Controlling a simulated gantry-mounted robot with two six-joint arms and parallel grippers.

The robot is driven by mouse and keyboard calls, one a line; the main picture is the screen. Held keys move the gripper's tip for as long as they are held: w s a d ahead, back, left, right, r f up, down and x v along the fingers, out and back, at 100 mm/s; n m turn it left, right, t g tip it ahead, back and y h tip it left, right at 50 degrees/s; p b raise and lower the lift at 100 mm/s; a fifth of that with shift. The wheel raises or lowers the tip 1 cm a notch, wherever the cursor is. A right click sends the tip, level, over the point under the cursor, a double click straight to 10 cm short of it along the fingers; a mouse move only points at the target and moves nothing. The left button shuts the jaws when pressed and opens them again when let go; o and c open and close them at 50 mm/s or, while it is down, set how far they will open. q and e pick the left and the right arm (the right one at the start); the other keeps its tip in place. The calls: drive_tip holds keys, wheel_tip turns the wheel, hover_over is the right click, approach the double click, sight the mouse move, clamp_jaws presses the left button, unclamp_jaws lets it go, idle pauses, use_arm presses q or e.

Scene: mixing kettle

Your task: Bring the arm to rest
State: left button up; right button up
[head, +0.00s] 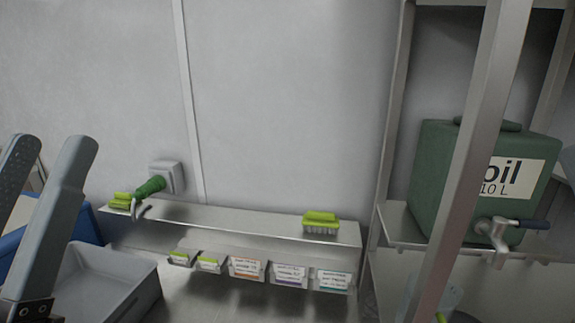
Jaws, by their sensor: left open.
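My left gripper (40,160) shows large and close at the left edge of the head view. Its two grey fingers point up and stand apart with nothing between them. It is in front of the grey bin and the blue thing, and touches nothing that I can see. My right gripper is not in view.
A steel shelf (250,222) holds green brushes (321,221), with labelled boxes (247,268) below. A green spray nozzle (150,187) hangs at the wall. A grey bin (125,290) is lower left. A rack (393,130) at right holds a green oil can (440,165) with a tap.

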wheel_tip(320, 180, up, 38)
drive_tip(key=p, duration=3.8)
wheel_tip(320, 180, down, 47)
drive_tip(key=b, duration=4.6)
drive_tip(key=shift+b, duration=0.4)
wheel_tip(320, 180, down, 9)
drive_tip(key=b, duration=0.9)
